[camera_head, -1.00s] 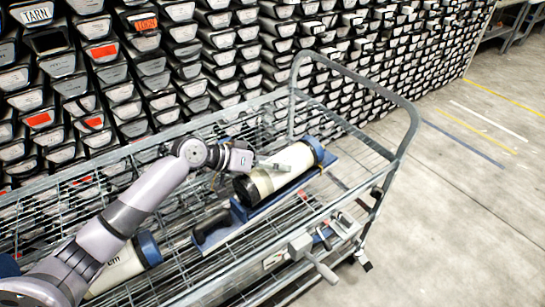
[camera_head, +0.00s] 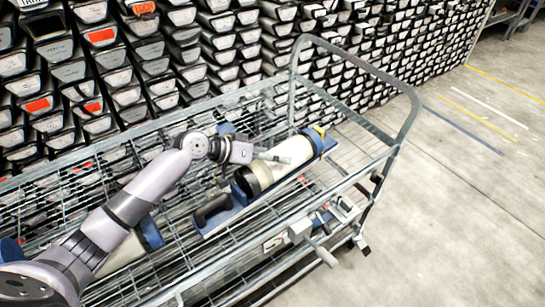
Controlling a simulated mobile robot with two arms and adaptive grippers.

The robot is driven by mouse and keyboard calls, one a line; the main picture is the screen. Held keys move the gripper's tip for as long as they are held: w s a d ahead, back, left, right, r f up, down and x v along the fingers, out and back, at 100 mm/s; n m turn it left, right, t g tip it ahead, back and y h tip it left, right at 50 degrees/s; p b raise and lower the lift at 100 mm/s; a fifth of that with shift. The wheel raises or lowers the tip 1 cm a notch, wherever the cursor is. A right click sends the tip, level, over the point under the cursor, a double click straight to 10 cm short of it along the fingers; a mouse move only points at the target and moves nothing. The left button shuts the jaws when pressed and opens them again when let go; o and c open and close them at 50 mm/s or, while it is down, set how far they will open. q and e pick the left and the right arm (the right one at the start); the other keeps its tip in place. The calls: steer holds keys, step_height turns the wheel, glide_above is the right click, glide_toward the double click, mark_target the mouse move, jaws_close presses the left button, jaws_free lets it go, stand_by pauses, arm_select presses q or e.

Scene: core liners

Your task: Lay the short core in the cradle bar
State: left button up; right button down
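A cream core (camera_head: 262,176) with a black ring at its near end lies along the blue cradle bar (camera_head: 238,208) on the wire cart. Its far end shows a yellow part and blue beside it. My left gripper (camera_head: 272,157) is over the core's upper side, close to it; I cannot tell whether it touches or how far its fingers are apart. A second pale cylinder with a blue end (camera_head: 150,233) lies on the cart deck at lower left, partly hidden by my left arm. My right gripper is not in view.
The cart has a raised tubular frame (camera_head: 408,120) at its right end and a rail along its front. A dark handle-shaped piece (camera_head: 212,209) sits at the cradle's near end. Racks of stacked core trays (camera_head: 130,95) stand close behind. Open floor (camera_head: 460,230) lies right.

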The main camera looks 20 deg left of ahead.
arm_select(q)
steer(key=shift+r, duration=0.15)
steer(key=b+v, duration=0.1)
steer(key=v, duration=1)
steer(key=shift+b, duration=0.3)
steer(key=shift+s+a+r, duration=0.25)
steer(key=shift+s+a, duration=0.05)
stand_by(0.5)
